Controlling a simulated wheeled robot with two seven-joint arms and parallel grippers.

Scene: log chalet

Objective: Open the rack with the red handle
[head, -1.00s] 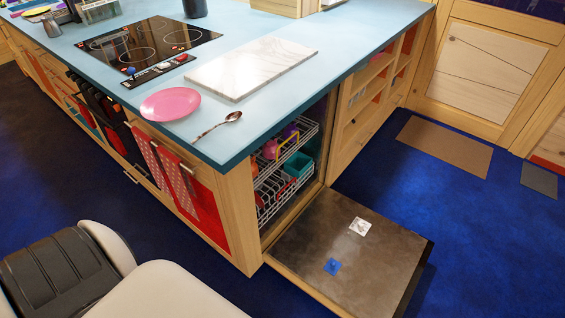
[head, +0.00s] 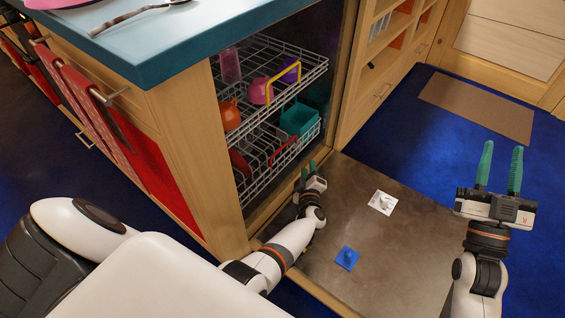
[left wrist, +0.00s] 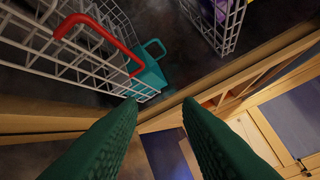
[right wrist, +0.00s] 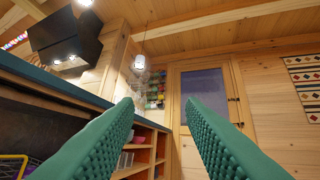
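The lower wire rack (head: 262,170) sits inside the open dishwasher, with its red handle (head: 284,148) at the front. The red handle also shows at the upper left of the left wrist view (left wrist: 98,28), beyond my fingers and to their left. My left gripper (head: 306,169) is close in front of the lower rack, apart from the handle. Its green fingers are spread with nothing between them. My right gripper (head: 500,170) is raised to the right of the open door, fingers apart and empty. It points up into the room in the right wrist view.
The upper rack with a yellow handle (head: 270,91) holds cups. A teal container (head: 298,119) stands below it. The lowered dishwasher door (head: 385,255) carries a white piece (head: 382,202) and a blue piece (head: 347,258). The countertop (head: 160,52) overhangs; blue floor lies open at right.

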